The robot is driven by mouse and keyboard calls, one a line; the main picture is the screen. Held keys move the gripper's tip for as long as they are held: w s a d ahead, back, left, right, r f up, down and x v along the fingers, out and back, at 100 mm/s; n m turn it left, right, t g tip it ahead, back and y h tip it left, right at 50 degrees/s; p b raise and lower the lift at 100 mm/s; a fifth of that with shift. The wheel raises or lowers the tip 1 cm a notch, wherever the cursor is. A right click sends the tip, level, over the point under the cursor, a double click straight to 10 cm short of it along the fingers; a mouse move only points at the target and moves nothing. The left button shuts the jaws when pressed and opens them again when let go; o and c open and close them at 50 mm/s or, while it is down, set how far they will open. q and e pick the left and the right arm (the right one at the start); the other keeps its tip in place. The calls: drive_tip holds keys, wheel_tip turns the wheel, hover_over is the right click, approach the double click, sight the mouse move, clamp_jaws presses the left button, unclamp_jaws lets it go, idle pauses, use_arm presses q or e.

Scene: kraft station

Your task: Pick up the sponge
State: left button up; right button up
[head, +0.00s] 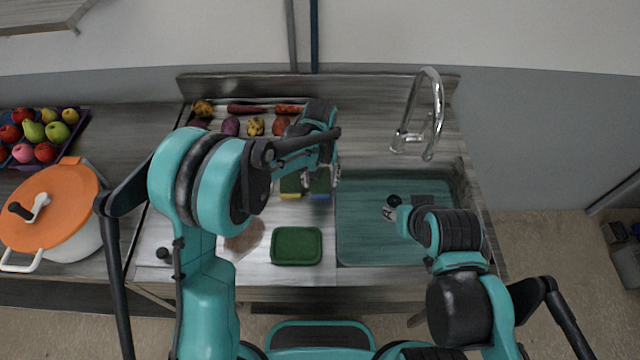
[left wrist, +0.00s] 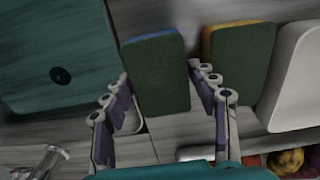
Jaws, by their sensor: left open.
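A green sponge with a blue layer (head: 320,187) lies on the counter just left of the sink. It also shows in the left wrist view (left wrist: 158,85), between the fingers of my left gripper (left wrist: 159,74). The gripper is open, with one finger on each side of the sponge; I cannot tell whether they touch it. A second green sponge with a yellow layer (head: 290,187) lies beside it, and it also shows in the left wrist view (left wrist: 240,62). My left arm partly hides both in the head view. My right gripper (head: 388,213) is over the sink, its opening too small to tell.
The teal sink (head: 365,245) with a tall faucet (head: 437,110) is at right. A green dish (head: 297,246) sits on the front counter. Vegetables (head: 255,126) lie at the back. An orange-lidded pot (head: 60,205) and a fruit tray (head: 75,140) stand at left.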

sight(321, 181)
use_arm(q)
drive_tip(key=shift+f, duration=0.2)
drive_tip(key=c, duration=0.4)
drive_tip(key=shift+r, duration=0.15)
drive_tip(key=shift+r, duration=0.3)
drive_tip(key=r, duration=0.1)
drive_tip(key=r+p, duration=0.1)
drive_tip(key=r, duration=0.2)
drive_tip(key=shift+s+d+p, duration=0.1)
drive_tip(key=shift+s+p, duration=0.15)
drive_tip(key=shift+p, duration=0.1)
drive_tip(key=s+d+r, duration=0.1)
drive_tip(key=s+r, duration=0.1)
drive_tip(key=s, duration=0.1)
drive_tip(key=s+d+r+p, duration=0.1)
drive_tip(key=s+d+r, duration=0.1)
drive_tip(key=s, duration=0.2)
drive_tip(key=s+d+r+p, duration=0.1)
drive_tip(key=s+r, duration=0.1)
drive_tip(key=s, duration=0.1)
drive_tip(key=shift+s+d+r, duration=0.1)
drive_tip(key=shift+s+d, duration=0.05)
drive_tip(key=shift+d, duration=0.05)
